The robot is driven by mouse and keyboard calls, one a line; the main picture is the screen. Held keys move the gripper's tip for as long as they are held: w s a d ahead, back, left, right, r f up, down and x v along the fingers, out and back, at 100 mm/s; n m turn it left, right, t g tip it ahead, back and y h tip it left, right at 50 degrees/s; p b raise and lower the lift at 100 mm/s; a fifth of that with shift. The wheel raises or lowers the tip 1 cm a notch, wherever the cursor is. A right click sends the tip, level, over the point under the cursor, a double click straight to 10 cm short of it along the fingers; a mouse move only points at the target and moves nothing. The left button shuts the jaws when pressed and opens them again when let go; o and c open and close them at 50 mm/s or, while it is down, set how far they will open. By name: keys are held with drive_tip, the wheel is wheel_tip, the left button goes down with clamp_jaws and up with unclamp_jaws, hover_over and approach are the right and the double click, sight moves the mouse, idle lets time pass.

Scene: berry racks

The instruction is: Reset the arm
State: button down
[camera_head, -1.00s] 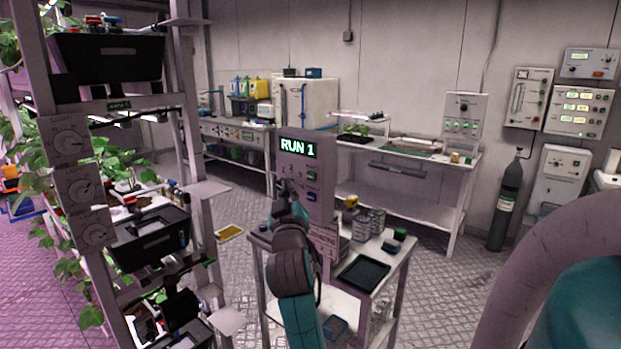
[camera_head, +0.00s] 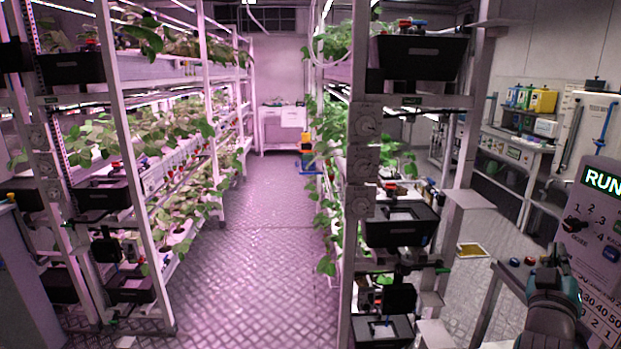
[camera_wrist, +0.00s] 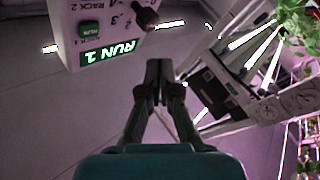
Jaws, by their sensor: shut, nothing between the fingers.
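My gripper (camera_wrist: 158,72) is shut and empty in the wrist view, with its two fingers meeting at the tips. In that view it is beside the pale control panel (camera_wrist: 78,22), which has a green "RUN 1" display, a green button and a dark knob. The same panel (camera_head: 600,232) stands at the right edge of the head view, partly cut off. My arm shows at the lower right, in front of the panel's left side. The fingertips are hard to make out in the head view.
Tall berry racks with plants and black bins stand at left (camera_head: 125,160) and centre (camera_head: 352,190). The aisle floor (camera_head: 255,265) between them is clear. A yellow tray (camera_head: 473,250) lies on the floor at right. Benches (camera_head: 515,150) line the back right.

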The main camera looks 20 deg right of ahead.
drive_tip(key=s+a+f+n+t+y, duration=0.25)
drive_tip(key=a+f+y, duration=0.25)
drive_tip(key=a+f, duration=0.75)
drive_tip(key=s+a+f+n+t+y, duration=0.25)
drive_tip(key=s+a+f+y, duration=0.2)
drive_tip(key=a+f, duration=0.8)
drive_tip(key=s+a+f+g+y, duration=0.1)
drive_tip(key=s+a+f+y, duration=0.45)
drive_tip(key=s+a, duration=0.4)
drive_tip(key=s+a+y, duration=0.1)
drive_tip(key=s+a, duration=0.1)
drive_tip(key=s, duration=0.5)
drive_tip(key=s+a+g+y, duration=0.1)
drive_tip(key=s+a, duration=0.1)
drive_tip(key=s, duration=0.6)
drive_tip(key=shift+s+a, duration=0.25)
drive_tip(key=shift+a, duration=0.15)
drive_tip(key=shift+d+f, duration=0.1)
idle(1.8)
